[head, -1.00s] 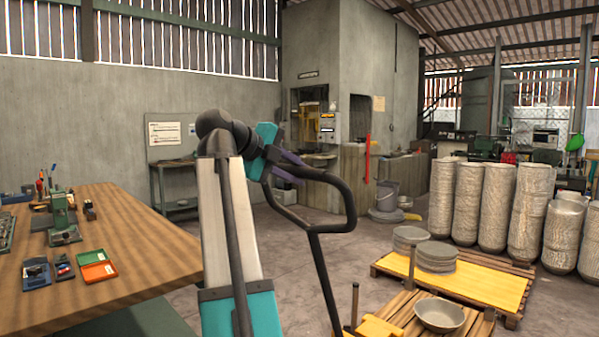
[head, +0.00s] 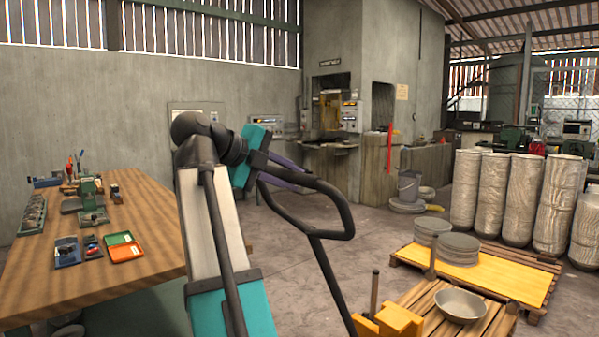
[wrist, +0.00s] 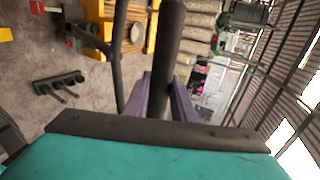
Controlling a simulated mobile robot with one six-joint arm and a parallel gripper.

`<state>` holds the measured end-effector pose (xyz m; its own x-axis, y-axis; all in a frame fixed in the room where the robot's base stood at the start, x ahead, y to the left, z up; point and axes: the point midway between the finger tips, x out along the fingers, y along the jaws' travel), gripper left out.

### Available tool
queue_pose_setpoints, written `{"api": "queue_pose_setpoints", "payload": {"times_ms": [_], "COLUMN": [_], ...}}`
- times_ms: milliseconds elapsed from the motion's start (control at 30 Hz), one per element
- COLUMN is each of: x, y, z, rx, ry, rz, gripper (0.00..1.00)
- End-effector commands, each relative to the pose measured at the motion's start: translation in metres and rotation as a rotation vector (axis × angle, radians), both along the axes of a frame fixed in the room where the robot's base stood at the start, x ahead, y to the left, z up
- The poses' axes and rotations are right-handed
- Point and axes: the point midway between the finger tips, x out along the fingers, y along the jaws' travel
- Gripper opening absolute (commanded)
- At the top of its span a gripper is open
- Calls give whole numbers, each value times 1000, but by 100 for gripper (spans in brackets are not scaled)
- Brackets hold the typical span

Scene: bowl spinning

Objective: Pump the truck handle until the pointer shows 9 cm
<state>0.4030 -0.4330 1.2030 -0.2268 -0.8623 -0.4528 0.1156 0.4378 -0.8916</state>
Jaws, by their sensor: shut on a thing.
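The truck handle (head: 348,224) is a black closed loop on a long shaft, leaning to the left in the head view. Its shaft runs down to the yellow pallet truck (head: 388,321), whose lower part is cut off by the frame. In the wrist view, my gripper (wrist: 163,95) has a finger on each side of the dark handle bar (wrist: 171,38). Yellow truck parts (wrist: 97,14) show at the top left there. I cannot make out a pointer or scale.
A grey bowl (head: 461,306) sits on a slatted wooden pallet (head: 425,300) by the truck. Behind it, stacked grey discs (head: 458,249) stand on a yellow-topped pallet (head: 400,262). A wooden workbench (head: 150,235) with tools is at left. Floor between bench and pallets looks open.

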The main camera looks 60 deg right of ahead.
Motion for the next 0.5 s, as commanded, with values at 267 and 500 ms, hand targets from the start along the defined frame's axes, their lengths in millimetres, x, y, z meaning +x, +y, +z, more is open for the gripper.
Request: {"api": "queue_pose_setpoints", "payload": {"times_ms": [267, 500], "x": [6, 6], "y": [23, 24], "z": [-13, -12], "rx": [5, 4], "ry": [0, 0], "rz": [1, 0], "gripper": [9, 9]}}
